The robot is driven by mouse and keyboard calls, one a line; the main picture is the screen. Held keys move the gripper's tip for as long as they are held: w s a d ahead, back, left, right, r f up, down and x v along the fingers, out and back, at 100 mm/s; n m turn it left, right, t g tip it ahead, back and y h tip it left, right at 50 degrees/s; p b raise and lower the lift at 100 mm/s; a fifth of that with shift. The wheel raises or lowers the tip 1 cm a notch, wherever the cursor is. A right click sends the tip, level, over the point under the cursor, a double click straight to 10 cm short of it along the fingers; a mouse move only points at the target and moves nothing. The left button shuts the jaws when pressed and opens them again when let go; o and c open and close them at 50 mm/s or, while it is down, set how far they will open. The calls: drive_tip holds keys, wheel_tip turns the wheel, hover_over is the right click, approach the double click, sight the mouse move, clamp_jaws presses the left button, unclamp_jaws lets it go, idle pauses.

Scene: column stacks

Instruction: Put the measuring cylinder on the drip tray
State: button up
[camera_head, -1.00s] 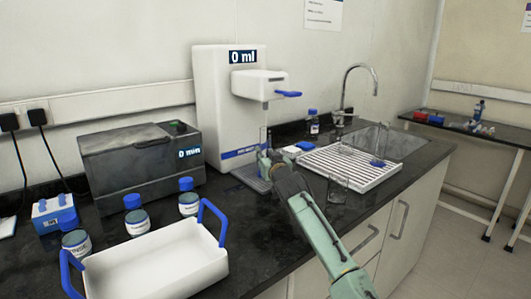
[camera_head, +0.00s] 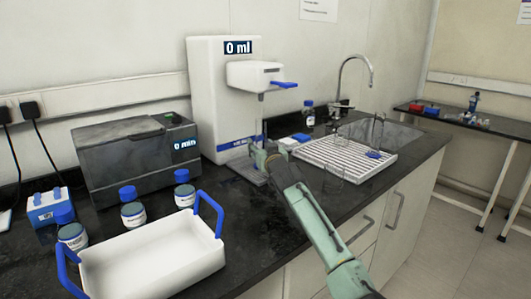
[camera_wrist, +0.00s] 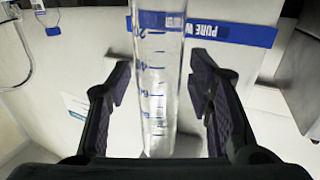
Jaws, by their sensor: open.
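The measuring cylinder (camera_wrist: 157,85) is clear with blue marks. In the wrist view it stands between the two fingers of my gripper (camera_wrist: 157,95), with a gap on each side. My gripper (camera_head: 262,157) is open, at the front of the white water dispenser (camera_head: 212,105). In the head view the cylinder is faint and partly hidden by my gripper. The drip tray (camera_head: 246,172) is the grey grated base below the dispenser's spout, partly covered by my gripper. I cannot tell whether the cylinder rests on it.
A blue-capped bottle (camera_head: 308,115) is behind. A grey water bath (camera_head: 135,160), several jars and a white blue-handled tray (camera_head: 150,262) occupy the left.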

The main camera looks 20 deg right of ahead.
drive_tip(key=s+b, duration=0.1)
drive_tip(key=s, duration=0.4)
drive_tip(key=s+b, duration=0.2)
drive_tip(key=s, duration=0.3)
drive_tip(key=shift+s+a+f, duration=0.15)
drive_tip(key=shift+s, duration=0.75)
